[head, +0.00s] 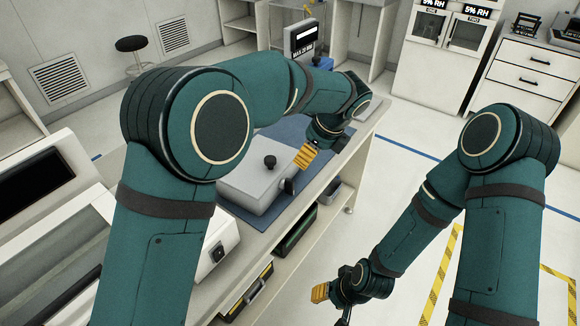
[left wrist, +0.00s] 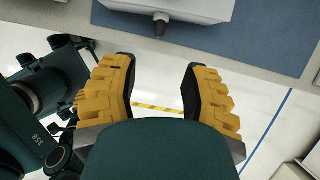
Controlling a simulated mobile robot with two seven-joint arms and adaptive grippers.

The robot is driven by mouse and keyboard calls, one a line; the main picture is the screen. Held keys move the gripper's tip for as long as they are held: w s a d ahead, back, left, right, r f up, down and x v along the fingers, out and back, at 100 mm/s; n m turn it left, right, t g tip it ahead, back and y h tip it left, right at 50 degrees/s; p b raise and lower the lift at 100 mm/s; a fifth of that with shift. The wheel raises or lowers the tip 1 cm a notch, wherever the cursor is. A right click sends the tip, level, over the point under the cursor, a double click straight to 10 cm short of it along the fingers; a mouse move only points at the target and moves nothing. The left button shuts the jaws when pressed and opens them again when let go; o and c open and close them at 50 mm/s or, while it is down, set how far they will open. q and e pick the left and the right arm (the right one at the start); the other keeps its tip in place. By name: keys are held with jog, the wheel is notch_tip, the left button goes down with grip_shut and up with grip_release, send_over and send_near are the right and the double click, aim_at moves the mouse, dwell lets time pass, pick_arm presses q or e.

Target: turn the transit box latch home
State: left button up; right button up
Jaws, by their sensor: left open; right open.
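The transit box (head: 247,187) is a light grey case with a black knob (head: 270,160) on its lid. It rests on a blue mat on the bench. A dark latch (head: 290,186) sticks out from its front side. In the left wrist view the box (left wrist: 175,8) is at the top edge, with the latch (left wrist: 160,23) pointing down from it. My left gripper (head: 306,156), with yellow fingers, is beside the box, apart from the latch. In the wrist view its fingers (left wrist: 160,85) are spread and empty. My right gripper (head: 321,292) is low in front of the bench, away from the box.
The blue mat (left wrist: 245,35) covers the bench around the box. Shelves under the bench hold a green case (head: 295,230) and other bins. A sign (head: 303,38) stands behind on the bench. The floor to the right is open, with yellow-black tape (head: 440,275).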

aim_at(290, 180)
pick_arm(q)
jog(key=b+x, duration=0.2)
jog(key=x, duration=1.2)
jog(key=shift+w+r+b, duration=0.1)
jog(key=shift+b, duration=0.25)
grip_shut()
